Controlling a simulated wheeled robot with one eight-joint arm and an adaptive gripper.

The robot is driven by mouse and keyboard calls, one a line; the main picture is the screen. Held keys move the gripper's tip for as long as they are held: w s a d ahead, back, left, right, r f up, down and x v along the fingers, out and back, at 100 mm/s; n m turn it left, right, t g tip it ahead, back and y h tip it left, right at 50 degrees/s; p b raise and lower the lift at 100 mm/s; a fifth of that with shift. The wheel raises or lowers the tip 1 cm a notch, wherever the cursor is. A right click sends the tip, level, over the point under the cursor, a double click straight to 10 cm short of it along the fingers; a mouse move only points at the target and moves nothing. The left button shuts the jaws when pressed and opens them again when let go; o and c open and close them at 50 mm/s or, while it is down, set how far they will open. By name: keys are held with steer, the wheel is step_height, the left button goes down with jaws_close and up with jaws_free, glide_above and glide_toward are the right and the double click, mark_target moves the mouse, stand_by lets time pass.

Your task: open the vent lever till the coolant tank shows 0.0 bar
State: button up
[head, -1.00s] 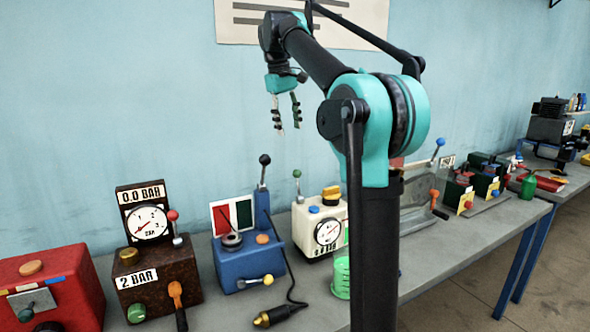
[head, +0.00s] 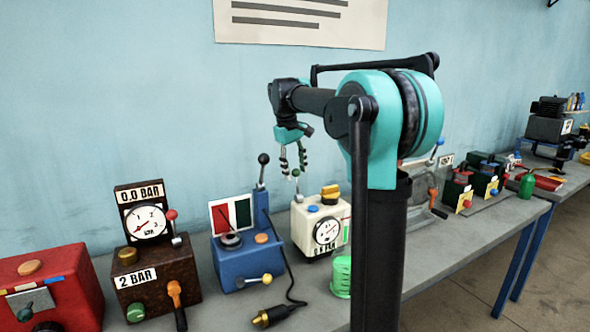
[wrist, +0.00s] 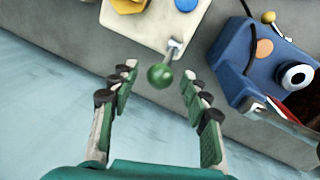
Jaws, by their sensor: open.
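A cream box (head: 309,240), which I take for the coolant tank, has a round gauge (head: 327,231), a yellow cap (head: 330,192) and a blue button. Its label under the gauge is too small to read surely. A lever with a green knob (wrist: 160,76) rises from it on a metal stem (wrist: 174,50). My gripper (head: 293,173) is open, pointing down over this lever. In the wrist view the knob shows between the two fingertips, with gaps on both sides. I see no contact.
A blue device (head: 249,259) with a tall black-knobbed lever stands close on the left. A brown box (head: 155,282) with a 0.0 BAR sign and a red box (head: 50,295) stand further left. A green cup (head: 341,277) is in front. The wall (head: 120,90) is behind.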

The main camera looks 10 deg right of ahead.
jaws_close()
stand_by(0.4)
steer(key=shift+s, duration=0.1)
steer(key=s+d+f+t+y, duration=0.1)
steer(key=s+t, duration=0.2)
steer(key=s+d+f+t+y, duration=0.1)
steer(key=s+t, duration=0.1)
steer(key=t, duration=0.2)
steer(key=s+d+f+m+t+y, duration=0.1)
steer(key=s+t, duration=0.2)
steer(key=shift+s, duration=0.3)
steer(key=shift+s+f, duration=0.4)
stand_by(0.5)
jaws_free()
